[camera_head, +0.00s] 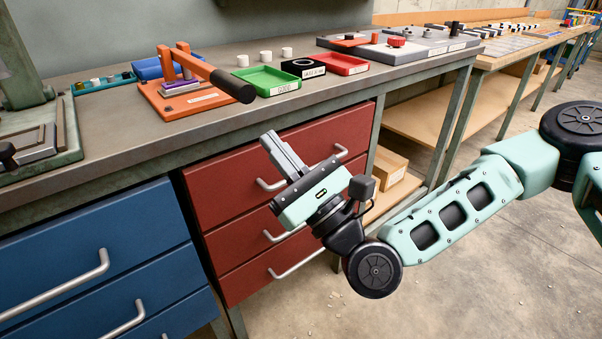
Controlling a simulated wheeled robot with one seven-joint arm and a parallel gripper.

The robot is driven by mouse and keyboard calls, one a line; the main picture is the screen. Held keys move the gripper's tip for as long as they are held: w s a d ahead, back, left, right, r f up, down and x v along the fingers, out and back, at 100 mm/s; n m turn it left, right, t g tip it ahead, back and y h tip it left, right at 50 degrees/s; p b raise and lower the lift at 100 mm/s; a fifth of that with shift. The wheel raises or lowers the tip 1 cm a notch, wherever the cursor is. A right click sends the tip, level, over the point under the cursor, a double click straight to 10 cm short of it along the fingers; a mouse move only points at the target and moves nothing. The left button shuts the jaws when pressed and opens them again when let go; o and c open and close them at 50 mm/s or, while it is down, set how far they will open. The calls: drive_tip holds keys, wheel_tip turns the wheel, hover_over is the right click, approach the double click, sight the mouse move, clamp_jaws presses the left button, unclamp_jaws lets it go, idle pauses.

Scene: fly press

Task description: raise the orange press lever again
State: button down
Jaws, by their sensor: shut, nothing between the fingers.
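The orange press (185,97) stands on the grey workbench at the left of the head view. A purple piece (179,86) lies in the press under the lever. My gripper (272,142) is shut and empty. It is in front of the red drawers, lower than the lever's grip and to its right, clearly apart from it.
Drawer handles (271,184) stick out near my gripper. Open floor lies to the right.

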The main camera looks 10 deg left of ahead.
drive_tip(key=shift+a+r, duration=0.2)
drive_tip(key=shift+r, duration=0.45)
drive_tip(key=shift+a+r, duration=0.25)
drive_tip(key=shift+r, duration=0.4)
drive_tip(key=shift+a+r, duration=0.2)
drive_tip(key=shift+r, duration=0.45)
drive_tip(key=shift+r+p, duration=0.15)
drive_tip(key=shift+p, duration=0.2)
